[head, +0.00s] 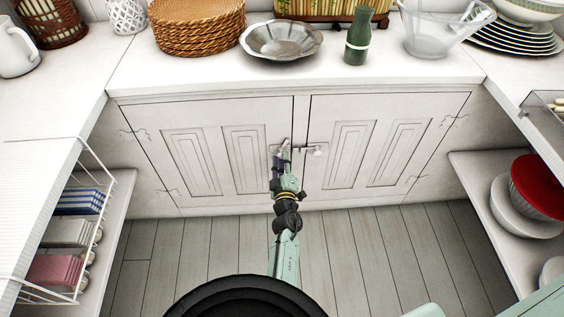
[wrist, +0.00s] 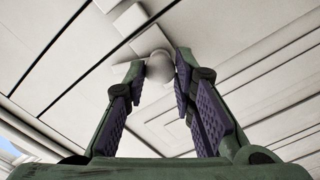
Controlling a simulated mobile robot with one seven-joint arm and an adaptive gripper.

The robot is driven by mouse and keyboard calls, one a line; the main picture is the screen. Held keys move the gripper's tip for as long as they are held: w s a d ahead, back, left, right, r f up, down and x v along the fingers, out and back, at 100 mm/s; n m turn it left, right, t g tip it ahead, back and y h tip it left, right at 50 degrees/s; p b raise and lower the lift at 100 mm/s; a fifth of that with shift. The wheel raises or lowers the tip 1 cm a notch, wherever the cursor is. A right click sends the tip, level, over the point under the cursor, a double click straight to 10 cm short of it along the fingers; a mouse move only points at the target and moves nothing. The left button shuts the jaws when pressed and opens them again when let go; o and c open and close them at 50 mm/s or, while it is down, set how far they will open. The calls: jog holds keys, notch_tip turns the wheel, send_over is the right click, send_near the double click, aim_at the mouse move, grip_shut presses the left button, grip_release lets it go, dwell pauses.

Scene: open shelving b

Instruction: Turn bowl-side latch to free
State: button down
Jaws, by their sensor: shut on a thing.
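A white two-door cabinet (head: 206,150) stands under the counter, with a pale latch (head: 303,149) across the seam between its doors. A small round knob (head: 318,152) shows at the latch's right end. My gripper (head: 283,156) is at the left part of the latch and partly hides it. In the wrist view my gripper (wrist: 160,72) is shut on a round white latch knob (wrist: 159,66), held between the fingertips. A flat white piece of the latch (wrist: 128,22) shows behind the knob. Both doors look closed.
A metal bowl (head: 282,41), a green bottle (head: 358,38) and a wicker stack (head: 197,25) stand on the counter above. A red bowl (head: 540,184) sits on the right lower shelf, a wire rack (head: 66,225) at left. The wooden floor (head: 380,255) is clear.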

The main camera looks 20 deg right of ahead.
jog(key=shift+r+n+b, duration=0.1)
jog(key=shift+n+b, duration=0.3)
jog(key=shift+n, duration=1.9)
jog(key=shift+w, duration=0.1)
jog(key=c, duration=1.3)
grip_release()
jog(key=shift+c, duration=0.2)
jog(key=v, duration=0.7)
jog(key=shift+s, duration=0.35)
jog(key=shift+a, duration=0.1)
